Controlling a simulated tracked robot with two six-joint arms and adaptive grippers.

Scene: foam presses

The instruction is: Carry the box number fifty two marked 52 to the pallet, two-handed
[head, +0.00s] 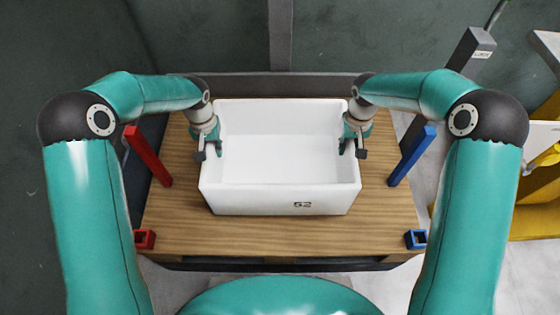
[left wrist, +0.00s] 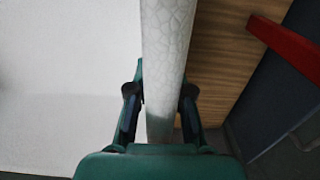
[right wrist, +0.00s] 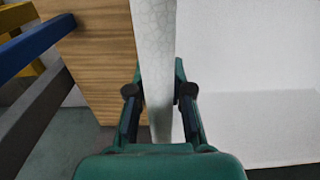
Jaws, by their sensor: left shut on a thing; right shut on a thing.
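The white open box marked 52 (head: 262,199) is in the middle of the head view, over a wooden deck (head: 290,236). It looks empty and level; whether it rests on the deck or hangs just above it I cannot tell. My left gripper (head: 209,150) is shut on its left wall, and my right gripper (head: 352,149) on its right wall. In the left wrist view the box wall (left wrist: 168,50) runs between the two fingers. In the right wrist view the opposite wall (right wrist: 153,50) sits between the fingers likewise. I cannot tell whether the deck is the pallet.
A red post (head: 148,156) leans at the deck's left side and a blue post (head: 412,156) at its right. A red socket (head: 144,239) and a blue socket (head: 416,239) mark the near corners. A dark rail (head: 285,85) runs behind. Yellow equipment (head: 540,190) stands far right.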

